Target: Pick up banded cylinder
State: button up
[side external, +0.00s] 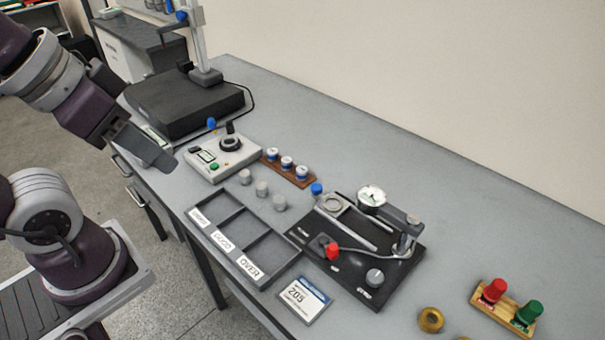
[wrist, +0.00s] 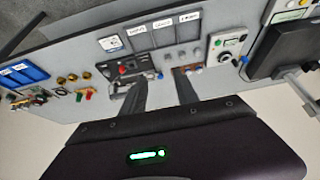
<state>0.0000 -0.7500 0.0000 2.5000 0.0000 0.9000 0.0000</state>
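Three short grey cylinders stand in a row on the grey bench (side external: 262,188), right of the compartment tray. They show small in the wrist view (wrist: 181,54). I cannot make out a band on any of them. Three more cylinders, white with blue, stand in a brown wooden rack (side external: 292,174) just behind; which one is the banded cylinder I cannot tell. My gripper (side external: 160,158) hangs left of the bench equipment, well away from all of them. In the wrist view its two fingers (wrist: 159,80) are apart with nothing between them.
A three-compartment tray (side external: 277,262) lies at the bench's front, beside a dial-gauge fixture (side external: 385,279). A control box (side external: 222,160) and black plinth with column (side external: 165,100) stand behind. Red and green knobs sit on a wooden block (side external: 508,308). The back right bench is clear.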

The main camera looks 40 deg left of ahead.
jog(key=o, duration=0.3)
jog(key=shift+o, duration=0.2)
jog(key=n+g, duration=0.6)
jog(key=n, duration=1)
send_over(302, 169)
jog(key=f, duration=2)
jog(key=shift+w+d, duration=0.1)
jog(key=shift+w, duration=0.25)
jog(key=f, duration=0.7)
jog(key=shift+s+f, duration=0.15)
jog(key=shift+s, duration=0.25)
